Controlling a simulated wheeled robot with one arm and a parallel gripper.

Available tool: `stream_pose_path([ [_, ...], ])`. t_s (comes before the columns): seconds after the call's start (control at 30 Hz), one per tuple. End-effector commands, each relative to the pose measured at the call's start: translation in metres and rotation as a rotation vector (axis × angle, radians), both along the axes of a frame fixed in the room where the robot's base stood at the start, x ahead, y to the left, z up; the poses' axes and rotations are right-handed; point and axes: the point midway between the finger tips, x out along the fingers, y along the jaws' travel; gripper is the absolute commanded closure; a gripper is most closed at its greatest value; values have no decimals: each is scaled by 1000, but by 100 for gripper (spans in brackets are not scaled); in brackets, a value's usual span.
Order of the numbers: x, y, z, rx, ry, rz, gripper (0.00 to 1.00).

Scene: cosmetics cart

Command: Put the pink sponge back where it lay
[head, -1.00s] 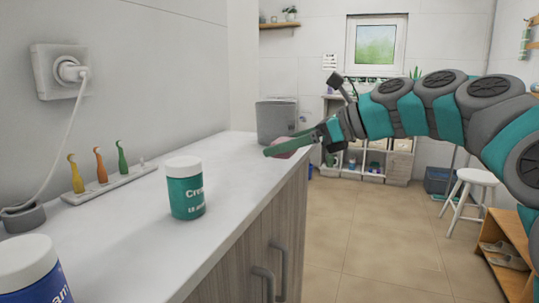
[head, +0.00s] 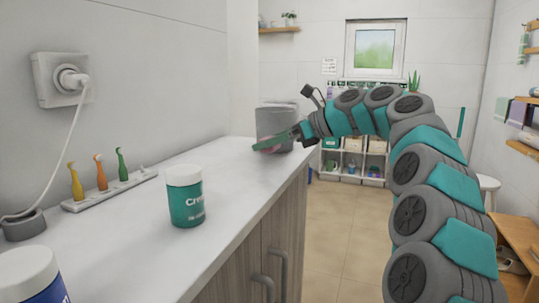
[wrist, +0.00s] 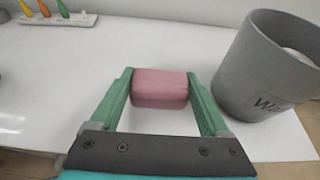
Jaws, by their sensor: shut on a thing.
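The pink sponge (wrist: 160,88) is a rounded block held between the two green fingers of my gripper (wrist: 160,77) in the wrist view. In the head view my gripper (head: 264,146) is over the far end of the white counter (head: 236,172), in front of the grey bin. The sponge (head: 271,150) shows there only in part, behind a finger. I cannot tell how far the sponge is above the counter. No mark of where it lay can be made out.
The grey bin (wrist: 262,70) stands close to the right of my gripper in the wrist view. A holder (head: 110,190) with three coloured toothbrushes lies by the wall. A green cream jar (head: 185,200) stands nearer. The counter between them is clear.

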Motion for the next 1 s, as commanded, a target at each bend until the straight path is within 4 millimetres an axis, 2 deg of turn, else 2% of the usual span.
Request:
stream_pose_path([
  [0.17,1,0,-7,2,0,0,72],
  [0.4,0,1,-34,2,2,2,72],
  [0.8,1,0,-37,2,-1,-1,72],
  [0.83,1,0,-38,1,-1,-1,18],
  [1.0,1,0,-38,1,-1,-1,0],
])
